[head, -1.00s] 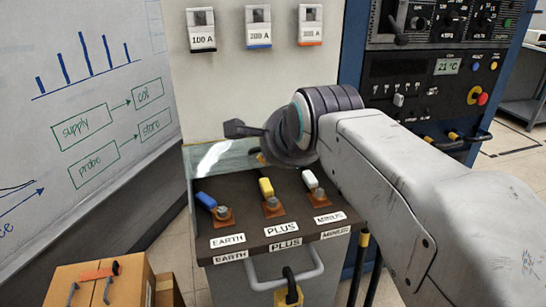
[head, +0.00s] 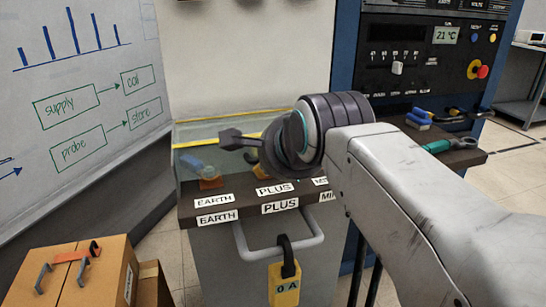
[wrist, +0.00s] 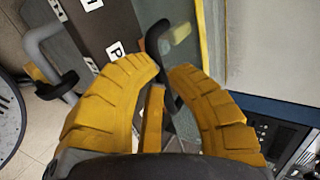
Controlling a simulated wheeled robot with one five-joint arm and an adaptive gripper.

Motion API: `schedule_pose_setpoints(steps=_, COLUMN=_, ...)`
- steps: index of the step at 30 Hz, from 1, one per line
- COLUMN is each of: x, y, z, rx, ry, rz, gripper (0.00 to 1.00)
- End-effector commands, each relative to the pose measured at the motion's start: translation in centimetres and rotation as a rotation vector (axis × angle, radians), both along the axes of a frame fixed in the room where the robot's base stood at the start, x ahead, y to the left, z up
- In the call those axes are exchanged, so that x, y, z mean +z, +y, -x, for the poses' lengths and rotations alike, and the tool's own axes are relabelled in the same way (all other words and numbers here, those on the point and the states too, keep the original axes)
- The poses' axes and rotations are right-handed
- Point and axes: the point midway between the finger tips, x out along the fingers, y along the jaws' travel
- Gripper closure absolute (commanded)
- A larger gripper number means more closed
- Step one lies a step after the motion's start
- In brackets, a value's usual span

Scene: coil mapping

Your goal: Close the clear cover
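The clear cover (head: 225,127), a see-through box with yellow edge strips, stands over the terminals on the grey cabinet in the head view. A blue terminal plug (head: 192,163) shows through it. My gripper is at the cover's right side in the head view, mostly hidden behind my wrist. In the wrist view my yellow-fingered gripper (wrist: 165,72) has its tips close together around a black hooked handle (wrist: 155,38). A clear pane (wrist: 187,122) lies beyond the fingers. Whether the cover sits fully down cannot be told.
A cardboard box (head: 75,275) stands at lower left beside the whiteboard (head: 90,90). A blue instrument rack (head: 430,50) with a tool shelf (head: 455,158) stands right.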

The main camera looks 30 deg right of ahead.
Motion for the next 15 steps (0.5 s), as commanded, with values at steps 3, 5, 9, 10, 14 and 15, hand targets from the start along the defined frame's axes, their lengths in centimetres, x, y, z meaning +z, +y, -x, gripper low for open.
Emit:
schedule_pose_setpoints(steps=3, x=0.21, y=0.01, z=-0.05, rx=0.0, ry=-0.003, rz=0.001, gripper=0.78)
schedule_pose_setpoints(steps=5, x=0.22, y=0.01, z=-0.04, rx=0.0, ry=-0.003, rz=0.001, gripper=0.73)
schedule_pose_setpoints(steps=9, x=0.22, y=0.01, z=-0.03, rx=0.0, ry=-0.003, rz=0.001, gripper=0.6)
schedule_pose_setpoints(steps=10, x=0.21, y=0.01, z=-0.02, rx=0.0, ry=-0.003, rz=0.001, gripper=0.57)
schedule_pose_setpoints(steps=14, x=0.21, y=0.01, z=-0.01, rx=0.0, ry=-0.002, rz=0.0, gripper=0.55)
schedule_pose_setpoints(steps=15, x=0.21, y=0.01, z=-0.01, rx=0.0, ry=-0.002, rz=0.0, gripper=0.55)
